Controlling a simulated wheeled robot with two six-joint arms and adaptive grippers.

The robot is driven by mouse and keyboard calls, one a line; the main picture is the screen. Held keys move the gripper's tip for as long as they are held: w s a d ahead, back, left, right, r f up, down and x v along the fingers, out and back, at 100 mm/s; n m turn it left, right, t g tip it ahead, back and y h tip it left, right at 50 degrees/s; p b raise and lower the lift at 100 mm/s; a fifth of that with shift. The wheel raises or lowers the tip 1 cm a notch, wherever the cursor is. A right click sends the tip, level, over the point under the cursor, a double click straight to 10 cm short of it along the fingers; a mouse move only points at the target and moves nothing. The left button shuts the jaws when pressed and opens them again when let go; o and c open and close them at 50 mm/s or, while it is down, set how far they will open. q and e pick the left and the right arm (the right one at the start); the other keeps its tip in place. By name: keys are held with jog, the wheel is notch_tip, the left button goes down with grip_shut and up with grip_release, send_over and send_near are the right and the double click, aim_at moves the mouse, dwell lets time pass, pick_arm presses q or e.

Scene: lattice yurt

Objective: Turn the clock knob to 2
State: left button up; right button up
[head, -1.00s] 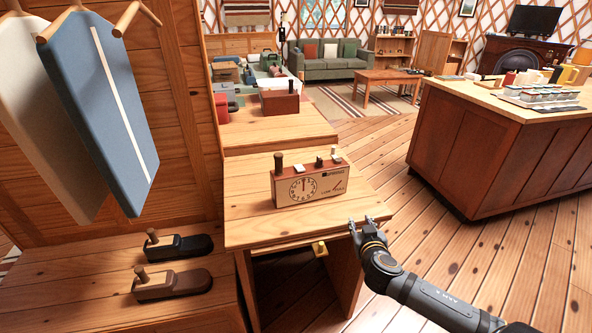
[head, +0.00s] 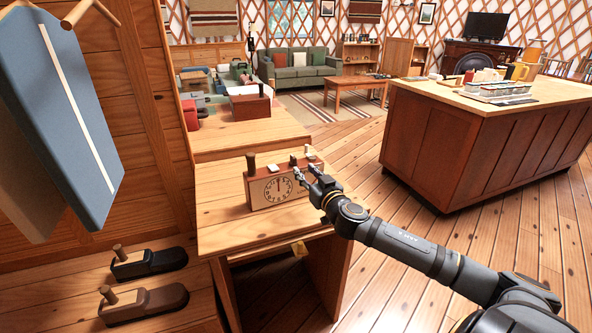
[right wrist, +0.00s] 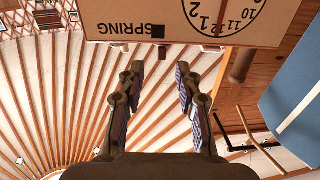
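The dial's dark hand appears to point up at 12. Dark pegs and white buttons stand along its top. My right gripper (head: 305,170) is at the box's right end, hiding part of the front there. In the right wrist view the gripper (right wrist: 160,68) is open and empty, with the box (right wrist: 180,30) beyond its fingertips, showing "SPRING" and part of the dial upside down. I cannot tell whether it touches the box. My left gripper is not in view.
The small table (head: 215,235) has clear wood left of the box. Two shoe-like blocks with pegs (head: 148,262) lie on a low shelf at left, under hanging boards (head: 60,110). A large wooden counter (head: 430,140) stands at right, with open floor between.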

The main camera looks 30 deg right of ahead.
aim_at(295, 161)
jog(key=w, duration=0.5)
jog(key=shift+w+d+r+p, duration=0.2)
jog(key=shift+w+d+p, duration=0.1)
jog(key=shift+d+p, duration=0.05)
jog(key=shift+w+f, duration=0.1)
jog(key=shift+w, duration=0.3)
jog(key=shift+c, duration=0.2)
grip_shut()
